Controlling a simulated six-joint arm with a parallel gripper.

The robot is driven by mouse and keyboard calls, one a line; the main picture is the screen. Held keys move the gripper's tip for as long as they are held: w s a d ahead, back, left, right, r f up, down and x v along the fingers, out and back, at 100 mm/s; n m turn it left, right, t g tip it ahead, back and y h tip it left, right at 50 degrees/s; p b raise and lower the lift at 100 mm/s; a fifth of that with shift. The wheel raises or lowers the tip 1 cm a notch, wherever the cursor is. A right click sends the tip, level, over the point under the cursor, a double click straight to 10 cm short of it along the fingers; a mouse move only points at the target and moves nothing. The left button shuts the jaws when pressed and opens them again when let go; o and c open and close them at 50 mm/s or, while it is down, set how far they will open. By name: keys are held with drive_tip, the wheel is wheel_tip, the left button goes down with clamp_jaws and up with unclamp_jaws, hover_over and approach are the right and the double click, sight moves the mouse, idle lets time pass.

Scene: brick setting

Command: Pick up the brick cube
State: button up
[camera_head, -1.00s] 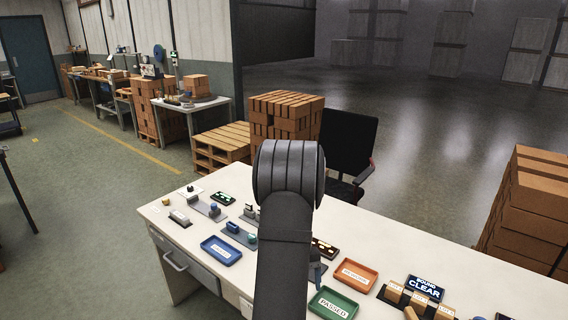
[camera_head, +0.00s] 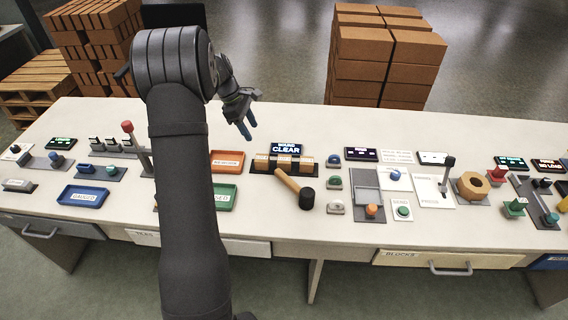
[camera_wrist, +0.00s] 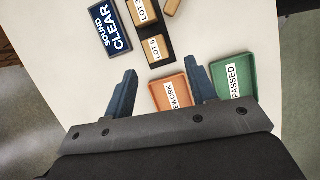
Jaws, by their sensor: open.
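Several tan brick-like blocks (camera_head: 291,163) stand in a row on a dark rack in front of the sign reading SOUND CLEAR (camera_head: 286,149). I cannot tell which of them, if any, is the brick cube. In the wrist view a block labelled LOT 6 (camera_wrist: 155,53) sits at the near end of the rack, with other labelled blocks beyond it. My gripper (camera_head: 248,131) is open and empty, above the table and to the left of the rack. In the wrist view its two blue-grey fingers (camera_wrist: 161,84) are apart, with LOT 6 beyond the gap.
An orange REWORK tray (camera_head: 227,161) and a green PASSED tray (camera_head: 222,197) lie close by, partly behind my arm. A mallet (camera_head: 295,188) lies in front of the rack. Switches and buttons crowd the right side. Brick stacks (camera_head: 385,55) stand behind the table.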

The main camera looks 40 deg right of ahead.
drive_tip(key=n, duration=0.1)
approach(284, 159)
drive_tip(key=x, duration=0.3)
drive_tip(key=shift+w+d, duration=0.1)
drive_tip(key=shift+d, duration=0.1)
drive_tip(key=shift+x, duration=2.95)
drive_tip(key=shift+a, duration=0.15)
drive_tip(key=c, duration=0.8)
